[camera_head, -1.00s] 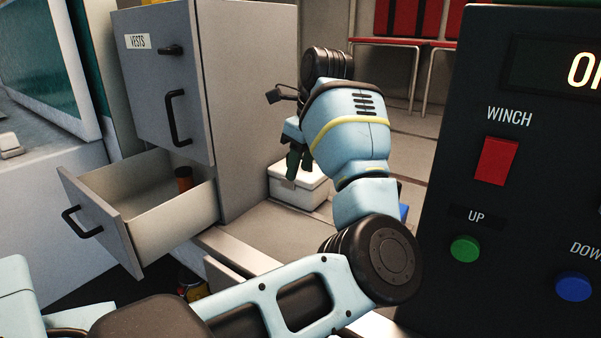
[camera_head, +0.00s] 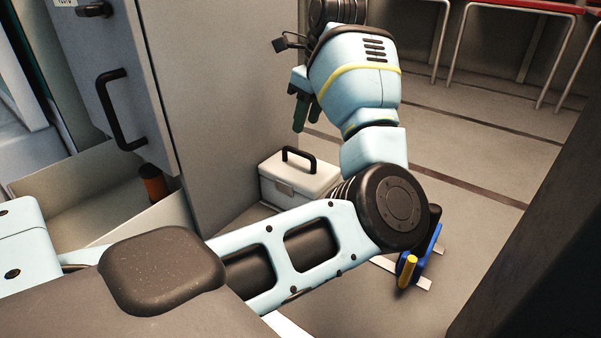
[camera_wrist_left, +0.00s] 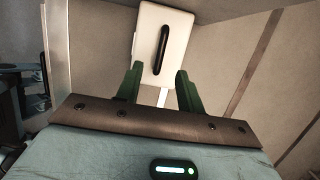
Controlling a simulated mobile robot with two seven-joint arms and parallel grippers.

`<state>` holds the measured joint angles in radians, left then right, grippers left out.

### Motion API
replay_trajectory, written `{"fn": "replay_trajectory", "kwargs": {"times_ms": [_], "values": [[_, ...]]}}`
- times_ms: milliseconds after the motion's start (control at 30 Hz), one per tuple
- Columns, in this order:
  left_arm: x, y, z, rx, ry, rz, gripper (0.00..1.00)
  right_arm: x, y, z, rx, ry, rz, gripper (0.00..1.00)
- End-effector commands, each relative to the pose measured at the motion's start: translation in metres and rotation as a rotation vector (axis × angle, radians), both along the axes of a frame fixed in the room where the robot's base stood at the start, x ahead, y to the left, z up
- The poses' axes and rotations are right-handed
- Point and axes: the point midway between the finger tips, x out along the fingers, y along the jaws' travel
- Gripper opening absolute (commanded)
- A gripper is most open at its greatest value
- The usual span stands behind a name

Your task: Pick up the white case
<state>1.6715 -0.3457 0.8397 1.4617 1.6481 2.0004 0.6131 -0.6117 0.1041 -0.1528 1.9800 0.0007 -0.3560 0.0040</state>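The white case (camera_head: 301,181) with a black top handle stands upright on the floor beside the grey cabinet in the head view. In the left wrist view the case (camera_wrist_left: 175,40) shows from above, beyond the fingertips, its black handle running lengthwise between them. My right gripper is not in view.
The grey cabinet (camera_head: 215,90) stands left of the case, its lower drawer (camera_head: 100,205) open with an orange-and-black cylinder (camera_head: 153,183) inside. A blue-and-yellow object (camera_head: 418,262) lies on the floor to the right. Free floor lies behind, before red-topped benches (camera_head: 530,6).

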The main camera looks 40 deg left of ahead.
Motion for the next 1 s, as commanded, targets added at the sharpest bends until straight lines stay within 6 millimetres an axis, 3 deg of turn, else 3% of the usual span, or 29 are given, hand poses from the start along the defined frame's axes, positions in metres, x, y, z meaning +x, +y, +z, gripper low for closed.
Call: {"fn": "replay_trajectory", "kwargs": {"times_ms": [267, 500, 700, 1000], "values": [[0.0, 0.0, -0.002, 0.0, 0.0, 0.0, 0.38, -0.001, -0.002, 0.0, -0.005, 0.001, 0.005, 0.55], [-0.001, 0.006, -0.023, 0.0, 0.001, 0.0, 0.38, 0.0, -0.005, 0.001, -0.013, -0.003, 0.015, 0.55], [-0.001, 0.007, -0.028, 0.0, 0.0, 0.0, 0.38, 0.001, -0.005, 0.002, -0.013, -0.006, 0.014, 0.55], [0.001, 0.016, -0.064, 0.001, 0.0, 0.0, 0.38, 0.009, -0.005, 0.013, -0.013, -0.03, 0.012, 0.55]]}}
